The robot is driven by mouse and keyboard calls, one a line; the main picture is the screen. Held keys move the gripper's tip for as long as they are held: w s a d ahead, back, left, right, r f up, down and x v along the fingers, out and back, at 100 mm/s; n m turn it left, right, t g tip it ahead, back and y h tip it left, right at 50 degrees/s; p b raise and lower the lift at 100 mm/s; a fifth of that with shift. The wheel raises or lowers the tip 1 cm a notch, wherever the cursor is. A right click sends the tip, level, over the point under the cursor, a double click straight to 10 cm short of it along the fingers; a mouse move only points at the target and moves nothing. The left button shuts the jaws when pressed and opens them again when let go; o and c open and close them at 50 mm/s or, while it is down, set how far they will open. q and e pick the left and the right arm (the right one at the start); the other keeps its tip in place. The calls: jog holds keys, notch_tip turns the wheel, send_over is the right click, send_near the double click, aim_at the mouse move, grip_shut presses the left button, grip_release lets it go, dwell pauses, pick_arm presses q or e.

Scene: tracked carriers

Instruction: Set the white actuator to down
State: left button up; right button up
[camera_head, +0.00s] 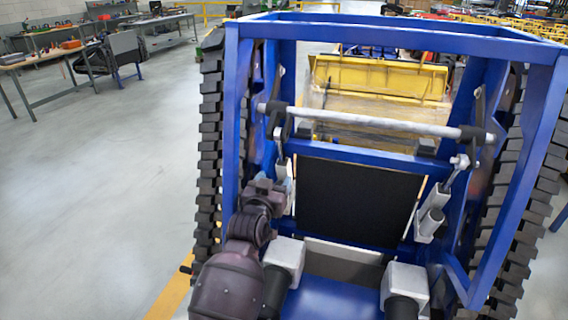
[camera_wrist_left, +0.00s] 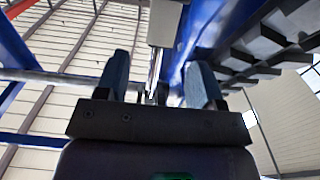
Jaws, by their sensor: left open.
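On the tracked carrier's blue frame (camera_head: 237,120), a white actuator (camera_head: 433,215) stands tilted on the right side, its rod reaching up to a joint below the cross bar. A matching white actuator on the left (camera_head: 291,190) is mostly hidden behind my left arm. My left gripper (camera_head: 282,188) is beside this left actuator. In the left wrist view the gripper (camera_wrist_left: 160,88) is open, with its two blue-grey fingers apart. A pale actuator body (camera_wrist_left: 165,25) and thin rod show beyond and between the fingers. I cannot tell whether they touch it. My right gripper is not in view.
A grey cross bar (camera_head: 375,122) spans the frame above a black panel (camera_head: 358,200). Black tracks (camera_head: 209,150) flank both sides. Two white blocks (camera_head: 284,256) (camera_head: 405,283) sit low in front. Open floor (camera_head: 100,190) lies left, with workbenches (camera_head: 60,55) behind.

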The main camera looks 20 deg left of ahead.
aim_at(281, 169)
pick_arm(q)
jog(key=w, duration=0.8)
jog(key=shift+w, duration=0.15)
jog(key=shift+c, duration=0.2)
grip_shut()
